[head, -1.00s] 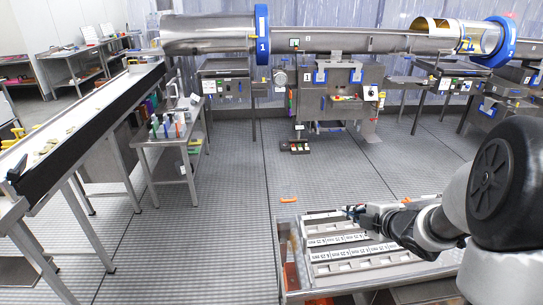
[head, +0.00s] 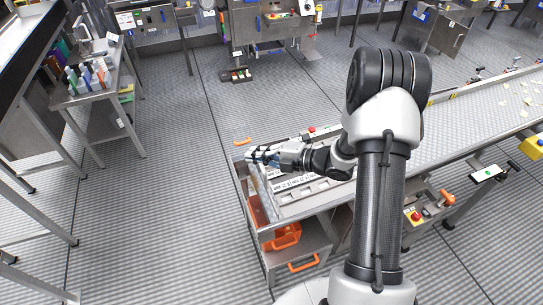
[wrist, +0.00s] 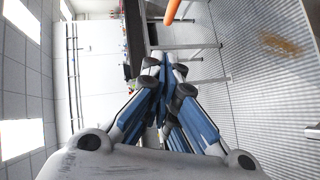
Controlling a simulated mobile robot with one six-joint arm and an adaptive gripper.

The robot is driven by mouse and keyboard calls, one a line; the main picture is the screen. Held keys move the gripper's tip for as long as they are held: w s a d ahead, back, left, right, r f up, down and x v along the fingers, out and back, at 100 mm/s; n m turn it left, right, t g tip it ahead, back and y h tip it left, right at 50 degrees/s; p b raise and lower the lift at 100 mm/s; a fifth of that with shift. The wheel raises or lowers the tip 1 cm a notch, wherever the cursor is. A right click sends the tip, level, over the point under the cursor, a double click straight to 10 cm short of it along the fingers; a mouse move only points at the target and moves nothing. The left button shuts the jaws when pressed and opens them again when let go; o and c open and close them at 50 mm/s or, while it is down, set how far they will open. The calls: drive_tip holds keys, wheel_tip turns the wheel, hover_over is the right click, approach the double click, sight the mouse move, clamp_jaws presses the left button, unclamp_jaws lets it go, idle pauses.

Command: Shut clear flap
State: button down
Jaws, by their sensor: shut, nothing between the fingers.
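My gripper (head: 252,155) is shut and empty, held out to the left over the far left part of a metal cart. In the wrist view its blue-and-grey fingers (wrist: 160,65) meet at the tips with nothing between them. The clear flap is not in view now. The steel drums with blue rings are also out of the head view, which shows only the lower parts of the machines.
A conveyor (head: 475,115) runs at right. A side table (head: 95,92) with bottles stands at left. A floor pedal box (head: 236,75) lies ahead. The floor between is clear.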

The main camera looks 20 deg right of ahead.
drive_tip(key=w, duration=0.1)
drive_tip(key=w+f, duration=0.1)
drive_tip(key=w, duration=0.1)
drive_tip(key=w+a, duration=0.1)
drive_tip(key=shift+w+f, duration=0.3)
